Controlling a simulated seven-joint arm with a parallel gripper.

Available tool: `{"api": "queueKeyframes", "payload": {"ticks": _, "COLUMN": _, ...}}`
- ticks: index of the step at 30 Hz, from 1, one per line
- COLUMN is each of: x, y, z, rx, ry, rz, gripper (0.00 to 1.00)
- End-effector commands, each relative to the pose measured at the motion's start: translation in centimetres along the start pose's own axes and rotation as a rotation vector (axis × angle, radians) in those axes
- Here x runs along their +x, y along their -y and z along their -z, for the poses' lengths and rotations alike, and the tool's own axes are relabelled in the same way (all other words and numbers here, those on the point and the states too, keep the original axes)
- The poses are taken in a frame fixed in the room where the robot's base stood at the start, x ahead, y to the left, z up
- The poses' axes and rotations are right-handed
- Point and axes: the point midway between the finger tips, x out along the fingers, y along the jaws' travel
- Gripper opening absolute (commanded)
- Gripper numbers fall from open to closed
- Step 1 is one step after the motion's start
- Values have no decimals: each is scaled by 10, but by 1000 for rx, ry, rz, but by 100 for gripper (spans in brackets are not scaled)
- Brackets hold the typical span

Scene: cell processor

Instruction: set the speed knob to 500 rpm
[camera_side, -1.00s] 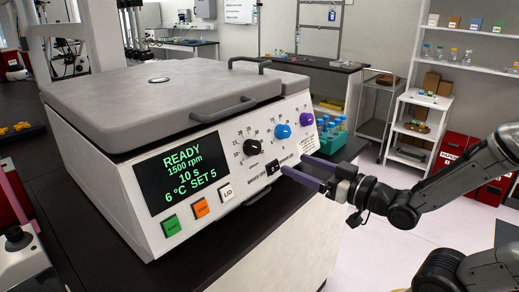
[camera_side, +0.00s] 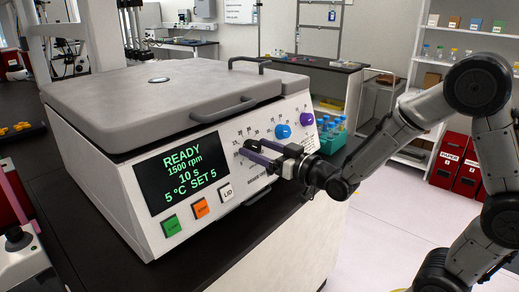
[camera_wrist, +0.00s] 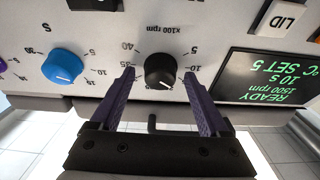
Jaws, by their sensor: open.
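The speed knob (camera_wrist: 160,70) is black and carries the label "x100 rpm"; the wrist view shows it upside down. Its white mark is on the lower side in that picture. My gripper (camera_wrist: 159,74) is open, with one purple finger on each side of the knob and a visible gap to each. Whether the tips reach past the knob's face is hard to tell. In the side view my gripper (camera_side: 243,148) is at the panel and mostly hides the knob. The display (camera_side: 182,172) reads READY, 1500 rpm, 10 s, 5 °C, SET 5.
A blue knob (camera_side: 283,131) and a purple knob (camera_side: 306,119) sit right of the speed knob. Green, orange (camera_side: 201,208) and white LID (camera_side: 226,192) buttons lie below the display. The lid handle (camera_side: 224,110) juts out above. A rack of blue-capped tubes (camera_side: 333,137) stands beyond the machine.

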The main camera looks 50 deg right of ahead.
Motion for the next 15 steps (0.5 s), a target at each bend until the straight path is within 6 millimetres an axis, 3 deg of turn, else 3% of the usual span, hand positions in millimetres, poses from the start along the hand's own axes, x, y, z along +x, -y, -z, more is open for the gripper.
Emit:
{"api": "queueKeyframes", "payload": {"ticks": 7, "x": 1, "y": 0, "z": 0, "rx": 0, "ry": 0, "rz": 0, "gripper": 79}}
{"api": "queueKeyframes", "payload": {"ticks": 15, "x": 1, "y": 0, "z": 0, "rx": 0, "ry": 0, "rz": 0, "gripper": 32}}
